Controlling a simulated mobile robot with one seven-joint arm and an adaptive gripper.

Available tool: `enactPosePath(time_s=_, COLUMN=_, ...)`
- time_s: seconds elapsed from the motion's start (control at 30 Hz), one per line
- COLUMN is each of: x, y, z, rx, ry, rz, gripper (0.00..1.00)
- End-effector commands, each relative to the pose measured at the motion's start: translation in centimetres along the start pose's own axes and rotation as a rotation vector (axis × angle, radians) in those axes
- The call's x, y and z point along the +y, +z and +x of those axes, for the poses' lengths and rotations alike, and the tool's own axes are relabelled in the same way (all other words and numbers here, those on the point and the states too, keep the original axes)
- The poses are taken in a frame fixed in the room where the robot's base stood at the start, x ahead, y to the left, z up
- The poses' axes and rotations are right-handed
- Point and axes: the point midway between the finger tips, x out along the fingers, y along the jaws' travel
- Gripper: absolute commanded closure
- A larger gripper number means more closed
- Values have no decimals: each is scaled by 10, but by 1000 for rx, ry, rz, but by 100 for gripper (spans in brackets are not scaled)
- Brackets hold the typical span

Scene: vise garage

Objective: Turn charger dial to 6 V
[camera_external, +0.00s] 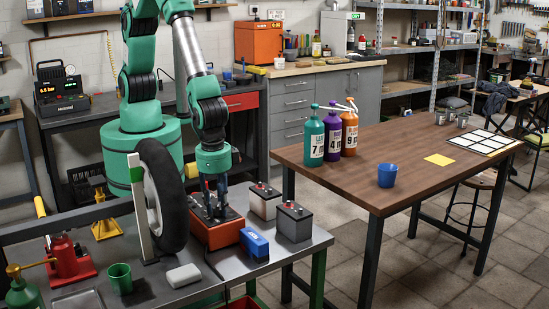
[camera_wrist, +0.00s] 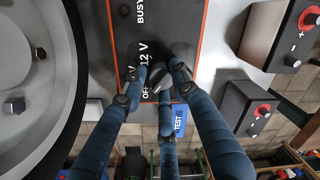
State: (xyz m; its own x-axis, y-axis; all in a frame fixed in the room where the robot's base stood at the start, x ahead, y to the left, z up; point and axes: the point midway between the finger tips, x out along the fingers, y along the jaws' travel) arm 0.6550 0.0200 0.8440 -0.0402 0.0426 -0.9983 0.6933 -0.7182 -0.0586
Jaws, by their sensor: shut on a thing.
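The charger (camera_external: 218,236), an orange box with a dark top panel, sits on the grey bench in the external view. Its panel (camera_wrist: 185,25) fills the upper middle of the wrist view, with the labels BUSY, 12 V and OFF readable. The dark dial (camera_wrist: 157,76) is small and partly covered by my fingers. My gripper (camera_wrist: 158,84) is shut on the dial with its fingers around it. In the external view my gripper (camera_external: 212,190) points down onto the charger. No 6 V mark is readable, and the dial's pointer setting cannot be told.
A tyred wheel (camera_external: 168,195) stands upright close left of the charger. Two grey batteries (camera_external: 293,222) stand to its right. A blue TEST box (camera_external: 254,243) lies in front, with a white block (camera_external: 184,275) nearby. The wooden table (camera_external: 440,165) is apart at right.

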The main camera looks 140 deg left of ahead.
Motion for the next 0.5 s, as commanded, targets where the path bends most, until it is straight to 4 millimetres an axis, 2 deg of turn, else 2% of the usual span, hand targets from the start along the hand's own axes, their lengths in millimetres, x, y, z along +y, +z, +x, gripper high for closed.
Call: enactPosePath(time_s=0.5, x=-3, y=3, z=-1, rx=18, ry=-3, rz=404, gripper=97)
